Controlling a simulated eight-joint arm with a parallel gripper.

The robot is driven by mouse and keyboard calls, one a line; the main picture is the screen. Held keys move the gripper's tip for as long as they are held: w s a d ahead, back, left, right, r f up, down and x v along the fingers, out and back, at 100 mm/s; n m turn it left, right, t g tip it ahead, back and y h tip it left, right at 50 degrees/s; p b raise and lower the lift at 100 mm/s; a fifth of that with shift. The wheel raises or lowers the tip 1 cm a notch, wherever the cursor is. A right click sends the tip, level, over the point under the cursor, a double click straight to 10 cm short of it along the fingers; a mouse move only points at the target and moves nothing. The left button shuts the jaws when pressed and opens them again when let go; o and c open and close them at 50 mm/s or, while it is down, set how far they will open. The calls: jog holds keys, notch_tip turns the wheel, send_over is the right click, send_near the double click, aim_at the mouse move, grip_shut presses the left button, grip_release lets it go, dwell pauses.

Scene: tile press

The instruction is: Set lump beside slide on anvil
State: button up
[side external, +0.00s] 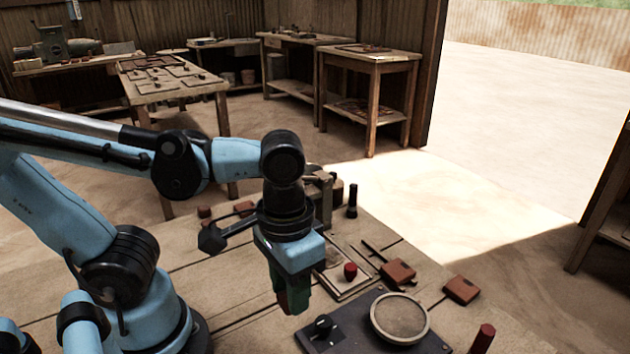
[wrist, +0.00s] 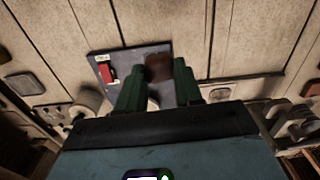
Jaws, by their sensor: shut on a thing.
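My gripper (side external: 290,300) points down over the bench in the side external view, left of the dark board. Its green fingers also show in the wrist view (wrist: 158,72), with a dark brown lump (wrist: 158,66) between their tips. In the side external view the fingers mostly hide the lump. Beyond the fingers in the wrist view lies a grey plate (wrist: 123,56), which looks like the anvil. A red piece with a pale label (wrist: 107,74), possibly the slide, sits on its left part, apart from the lump. I cannot tell whether the lump touches the plate.
A red knob (side external: 350,271) stands on a framed tray. Brown blocks (side external: 398,272) (side external: 462,290) and a black upright cylinder (side external: 352,201) stand nearby. Another red cylinder (side external: 482,338) is at the front right.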

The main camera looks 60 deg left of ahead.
jog(key=shift+w+d+r, duration=0.15)
jog(key=shift+r, duration=0.05)
jog(key=w+a+r, duration=0.2)
jog(key=w+a, duration=0.1)
jog(key=w, duration=0.8)
jog(key=shift+m, duration=0.3)
jog(key=w+a+f, duration=0.1)
jog(key=a+f, duration=0.1)
jog(key=a, duration=0.1)
jog(key=w+a+f, duration=0.2)
jog(key=a, duration=0.1)
jog(key=w+a+f, duration=0.1)
jog(key=a+f, duration=0.1)
jog(key=a, duration=0.2)
jog(key=shift+w+f, duration=0.35)
jog(key=shift+f, duration=0.05)
jog(key=shift+a+f, duration=0.1)
jog(key=shift+f, duration=1.95)
jog(key=o, duration=1)
jog(key=shift+f, duration=0.15)
jog(key=shift+o, duration=0.2)
